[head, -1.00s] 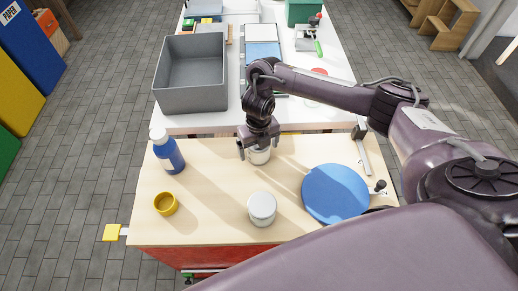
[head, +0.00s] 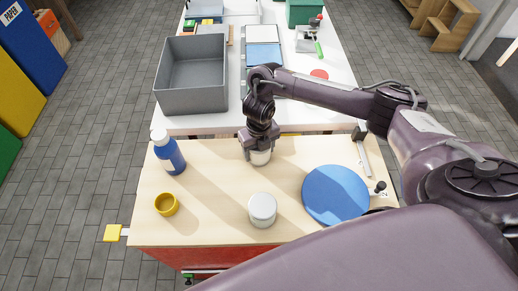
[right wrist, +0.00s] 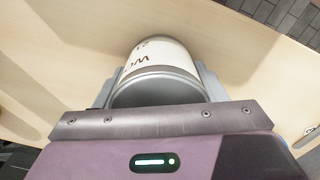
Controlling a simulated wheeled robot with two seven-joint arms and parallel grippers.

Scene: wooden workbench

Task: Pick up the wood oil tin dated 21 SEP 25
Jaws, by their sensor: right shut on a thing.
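A white and grey tin (head: 260,157) stands near the back edge of the wooden bench. My right gripper (head: 259,150) is shut on it from above, one finger on each side. In the right wrist view the tin (right wrist: 158,66) sits between the fingers; part of its label shows "WO" and "21", and the rest of the date is out of sight. A second white and grey tin (head: 262,209) stands at the front middle of the bench, apart from the gripper; no label text is readable on it. My left gripper is not in view.
On the bench (head: 215,205) are a blue bottle with a white cap (head: 169,155), a yellow ring-like cup (head: 166,204) and a blue disc (head: 336,194). A grey bin (head: 191,80) stands on the white table behind. The bench between the two tins is clear.

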